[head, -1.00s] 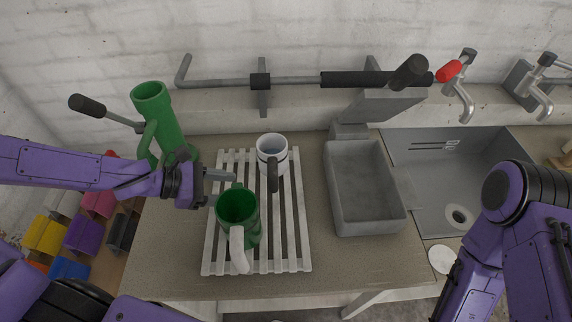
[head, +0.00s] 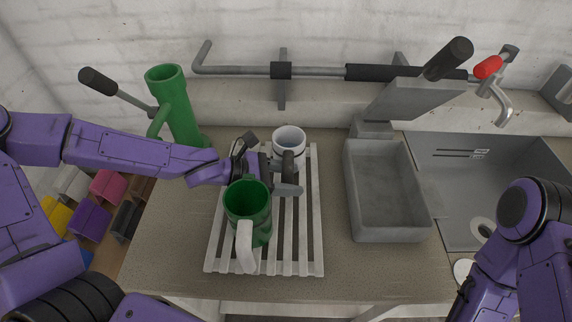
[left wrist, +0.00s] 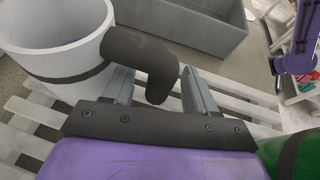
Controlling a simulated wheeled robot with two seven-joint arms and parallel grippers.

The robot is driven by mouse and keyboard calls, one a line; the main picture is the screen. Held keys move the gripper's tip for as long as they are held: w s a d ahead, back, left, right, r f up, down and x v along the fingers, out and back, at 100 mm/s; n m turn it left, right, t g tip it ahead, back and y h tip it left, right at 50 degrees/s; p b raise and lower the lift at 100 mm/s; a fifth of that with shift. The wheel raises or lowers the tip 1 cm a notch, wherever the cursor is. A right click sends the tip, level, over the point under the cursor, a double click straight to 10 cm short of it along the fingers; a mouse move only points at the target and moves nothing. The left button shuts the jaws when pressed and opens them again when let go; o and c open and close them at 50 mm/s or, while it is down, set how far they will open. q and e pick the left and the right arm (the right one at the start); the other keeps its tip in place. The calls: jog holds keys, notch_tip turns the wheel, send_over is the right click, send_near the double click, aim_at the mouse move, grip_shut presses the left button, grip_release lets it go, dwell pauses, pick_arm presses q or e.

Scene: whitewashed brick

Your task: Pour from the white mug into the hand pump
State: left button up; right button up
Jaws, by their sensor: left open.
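The white mug (head: 287,136) stands upright on the slatted rack, with a dark band, a dark handle and something bluish inside. My left gripper (head: 272,166) is open at the mug's near side, with one finger on each side of the handle. In the left wrist view, the handle (left wrist: 143,55) reaches between the open fingers (left wrist: 160,88) and the mug (left wrist: 60,40) is at left; I cannot tell whether they touch. The green hand pump (head: 168,95), an open-topped upright cylinder with a dark-gripped lever, stands behind my left forearm. My right gripper is out of view.
A green mug (head: 238,203) with a white handle stands close in front of my left gripper on the white rack (head: 314,225). A grey trough (head: 385,236) and a sink (head: 452,185) lie to the right. A bar (head: 320,71) runs along the wall.

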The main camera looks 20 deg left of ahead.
pick_arm(q)
grip_shut()
jog(key=shift+r, duration=0.1)
